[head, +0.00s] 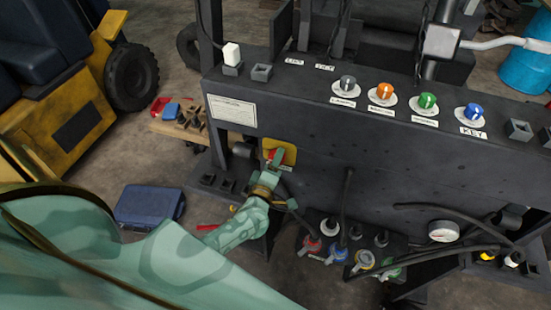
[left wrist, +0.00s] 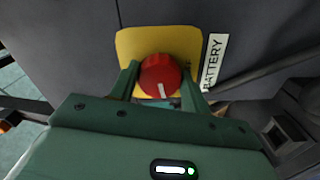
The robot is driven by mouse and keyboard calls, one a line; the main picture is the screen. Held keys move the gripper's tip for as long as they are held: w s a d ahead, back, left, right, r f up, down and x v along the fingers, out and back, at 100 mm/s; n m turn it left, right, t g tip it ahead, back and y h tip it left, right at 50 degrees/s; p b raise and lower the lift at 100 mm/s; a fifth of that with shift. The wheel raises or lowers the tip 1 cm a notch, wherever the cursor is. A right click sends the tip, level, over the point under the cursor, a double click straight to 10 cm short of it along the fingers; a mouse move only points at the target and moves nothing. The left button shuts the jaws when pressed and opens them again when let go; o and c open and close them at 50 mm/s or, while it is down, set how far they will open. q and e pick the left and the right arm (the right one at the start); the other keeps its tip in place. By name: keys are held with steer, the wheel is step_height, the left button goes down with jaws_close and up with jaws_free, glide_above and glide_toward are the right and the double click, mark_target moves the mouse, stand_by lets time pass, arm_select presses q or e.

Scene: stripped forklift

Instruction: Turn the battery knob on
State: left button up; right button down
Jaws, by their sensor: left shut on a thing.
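The battery knob (left wrist: 160,75) is a round red knob with a white mark, set on a yellow plate (left wrist: 128,45) beside a white BATTERY label (left wrist: 215,58). In the left wrist view the white mark points toward the bottom of the picture. My left gripper (left wrist: 158,82) is shut on the knob, one finger on each side of it. In the head view the yellow plate (head: 289,146) is on the front of the dark forklift panel, and my left gripper (head: 274,160) covers most of the knob. My right gripper is not in view.
Gray, orange, green and blue knobs (head: 383,91) line the panel's top. A black cable (head: 346,205) hangs right of my left gripper. Several colored caps (head: 340,248) and a pressure gauge (head: 443,231) sit below. A blue case (head: 150,204) lies on the floor.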

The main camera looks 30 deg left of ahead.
arm_select(q)
steer(key=shift+m+p, duration=0.4)
steer(key=shift+m, duration=0.7)
steer(key=shift+f, duration=0.1)
steer(key=o, duration=1)
steer(key=b+v, duration=0.1)
steer(key=v, duration=1.5)
steer(key=shift+s, duration=0.25)
